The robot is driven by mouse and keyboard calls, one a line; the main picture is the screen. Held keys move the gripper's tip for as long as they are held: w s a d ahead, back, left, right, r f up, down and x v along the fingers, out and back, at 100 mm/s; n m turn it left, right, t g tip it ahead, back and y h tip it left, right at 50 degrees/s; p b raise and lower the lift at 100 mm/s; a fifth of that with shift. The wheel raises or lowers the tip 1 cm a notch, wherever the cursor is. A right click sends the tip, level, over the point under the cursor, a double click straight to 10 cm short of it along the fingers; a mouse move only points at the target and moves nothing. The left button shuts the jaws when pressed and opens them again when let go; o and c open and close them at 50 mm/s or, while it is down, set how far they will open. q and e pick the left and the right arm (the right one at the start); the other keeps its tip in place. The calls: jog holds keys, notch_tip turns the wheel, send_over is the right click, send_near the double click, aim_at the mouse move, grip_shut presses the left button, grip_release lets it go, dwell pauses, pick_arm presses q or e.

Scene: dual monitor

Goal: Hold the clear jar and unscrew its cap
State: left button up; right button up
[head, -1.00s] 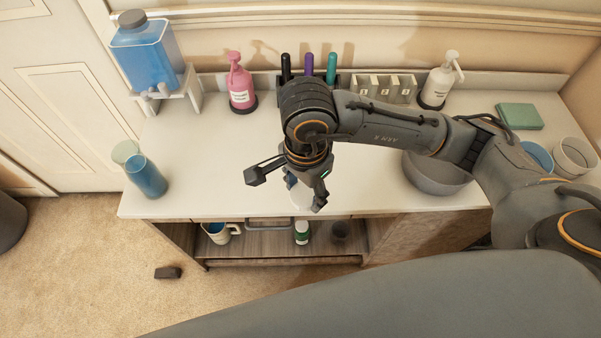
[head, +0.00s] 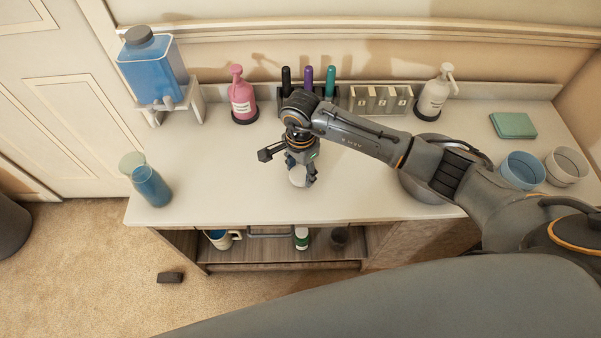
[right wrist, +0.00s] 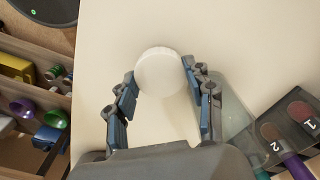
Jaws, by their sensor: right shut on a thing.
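A round white cap (right wrist: 159,72) shows from above in the right wrist view, between the fingertips of my right gripper (right wrist: 160,77). In the head view the white piece (head: 298,176) sits low beneath my right gripper (head: 303,170), over the front middle of the counter. The gripper points down and is shut on it, with one finger on each side. My left gripper is in neither view.
The white counter (head: 225,185) has free room left of the gripper. A blue-filled glass bottle (head: 152,188) stands at its left end. A pink pump bottle (head: 242,98) and pen holder (head: 335,105) stand behind; a grey bowl (head: 425,185) is right, partly under my arm.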

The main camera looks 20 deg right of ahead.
notch_tip(320, 180, down, 2)
jog(key=shift+s, duration=0.1)
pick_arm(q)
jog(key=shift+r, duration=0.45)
pick_arm(e)
jog(key=shift+f, duration=0.1)
jog(key=shift+f, duration=0.15)
jog(key=o, duration=1.3)
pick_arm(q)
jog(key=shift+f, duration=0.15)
